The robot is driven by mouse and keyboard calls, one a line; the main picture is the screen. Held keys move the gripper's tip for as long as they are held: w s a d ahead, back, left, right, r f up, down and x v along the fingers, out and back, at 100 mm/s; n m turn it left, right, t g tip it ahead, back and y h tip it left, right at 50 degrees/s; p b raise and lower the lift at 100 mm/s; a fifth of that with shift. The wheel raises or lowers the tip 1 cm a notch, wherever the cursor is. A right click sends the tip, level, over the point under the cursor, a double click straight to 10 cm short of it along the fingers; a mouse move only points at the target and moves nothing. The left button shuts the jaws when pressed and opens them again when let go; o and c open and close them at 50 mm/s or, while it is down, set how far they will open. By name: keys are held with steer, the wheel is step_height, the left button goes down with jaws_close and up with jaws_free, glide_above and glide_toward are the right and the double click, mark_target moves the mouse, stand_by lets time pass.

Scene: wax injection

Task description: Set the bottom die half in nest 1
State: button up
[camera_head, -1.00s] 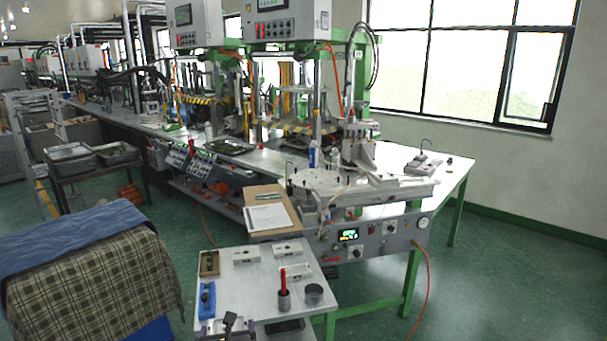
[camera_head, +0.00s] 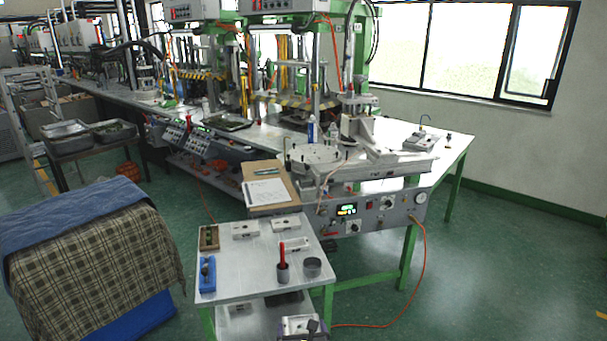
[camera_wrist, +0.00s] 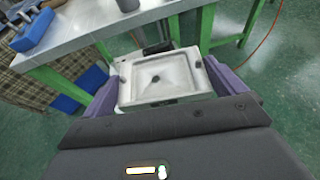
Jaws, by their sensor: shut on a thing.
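My gripper (camera_wrist: 160,85) is shut on a pale grey die half (camera_wrist: 185,77), held between its two purple fingers. The die half is a rectangular block with a shallow recess and a small dark hole in its middle. In the head view the held die half (camera_head: 298,323) shows at the bottom edge, in front of the small white table, with my gripper (camera_head: 308,329) partly cut off. The round plate (camera_head: 315,153) of the injection station stands farther back, well apart from my gripper. I cannot make out which nest is nest 1.
The small table (camera_head: 235,275) holds pale blocks (camera_head: 245,230), a blue tool holder (camera_head: 207,273), a grey cup (camera_head: 282,273) with a red handle and a dark round tin (camera_head: 312,267). A clipboard (camera_head: 267,190) lies behind. An orange hose (camera_head: 420,285) hangs at right; floor there is clear.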

steer(key=s+d+f, duration=0.3)
steer(key=d+f, duration=0.1)
steer(key=d, duration=0.3)
steer(key=s+d+f+m+h, duration=0.1)
steer(key=s+d+f, duration=0.2)
steer(key=d, duration=0.5)
steer(key=shift+s+d+f, duration=0.15)
steer(key=shift+s+f, duration=0.2)
steer(key=shift+s, duration=0.45)
